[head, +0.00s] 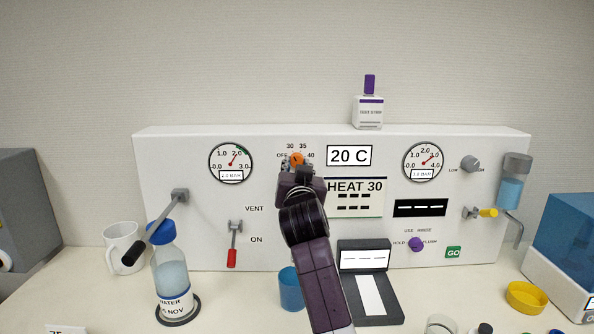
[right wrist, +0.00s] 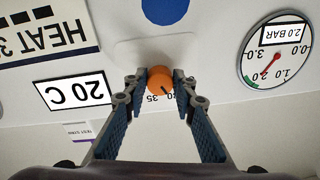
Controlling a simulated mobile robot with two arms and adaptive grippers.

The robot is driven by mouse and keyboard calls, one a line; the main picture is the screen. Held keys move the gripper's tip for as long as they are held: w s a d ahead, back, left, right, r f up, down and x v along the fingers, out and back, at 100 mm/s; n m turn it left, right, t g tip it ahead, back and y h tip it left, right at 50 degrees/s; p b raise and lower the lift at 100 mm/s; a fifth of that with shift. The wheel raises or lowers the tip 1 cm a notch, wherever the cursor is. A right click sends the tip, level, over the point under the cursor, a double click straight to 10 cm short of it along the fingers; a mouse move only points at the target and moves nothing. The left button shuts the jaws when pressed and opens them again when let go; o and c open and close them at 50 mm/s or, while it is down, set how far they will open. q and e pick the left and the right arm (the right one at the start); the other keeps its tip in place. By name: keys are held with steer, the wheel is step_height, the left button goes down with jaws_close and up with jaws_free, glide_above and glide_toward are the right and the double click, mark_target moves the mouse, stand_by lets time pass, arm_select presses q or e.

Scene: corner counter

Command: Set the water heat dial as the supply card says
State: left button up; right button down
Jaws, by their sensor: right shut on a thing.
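The orange water heat dial (head: 296,158) sits on the white panel, with OFF, 30, 35 and 40 printed around it. In the right wrist view the dial (right wrist: 159,80) shows upside down, and its black mark points towards the partly hidden 30. The supply card (head: 370,205) reads HEAT 30 above rows of black dashes. The display (head: 349,155) above it reads 20 C. My right gripper (right wrist: 163,87) is shut on the dial, one finger on each side. My left gripper is not in view.
Left of the dial are a pressure gauge (head: 231,163) and a red-tipped lever (head: 233,246). A water bottle (head: 171,275), a blue cup (head: 290,290) and a dark device (head: 368,282) stand on the counter below. A white bottle (head: 368,112) stands on the panel top.

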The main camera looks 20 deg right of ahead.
stand_by(0.5)
steer(key=c, duration=1.6)
jaws_free()
steer(key=shift+s, duration=0.15)
steer(key=v, duration=0.7)
steer(key=shift+s, duration=0.15)
steer(key=shift+a+f, duration=0.1)
steer(key=shift+f, duration=0.05)
